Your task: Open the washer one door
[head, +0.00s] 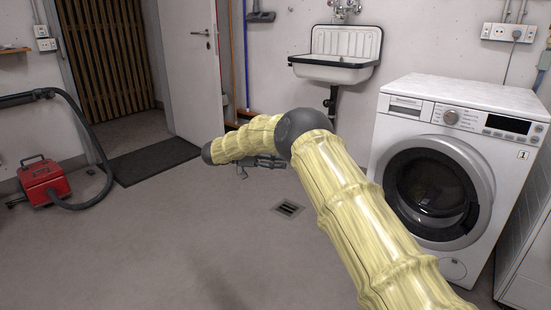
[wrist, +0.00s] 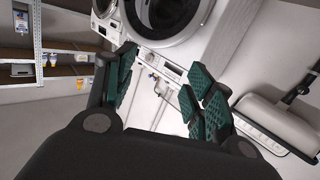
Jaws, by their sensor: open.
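Washer one (head: 405,185) is the white front loader marked "1" at the right of the head view. Its round door (head: 432,192) has dark glass and a grey rim and looks shut. My gripper (head: 262,162) is left of the washer, well apart from it and partly hidden by my arm. In the wrist view my gripper (wrist: 161,85) is open, with green-padded fingers and nothing between them. Beyond the fingers, a round door (wrist: 165,14) on a white machine shows at the top, cut off; I cannot tell which machine it is.
A white sink (head: 335,55) hangs on the back wall. A red vacuum (head: 46,182) with a black hose stands at the left. A dark mat (head: 150,161) lies by the open room door (head: 189,65). Another white appliance (head: 525,262) is at the right edge. The floor left of the washer is clear.

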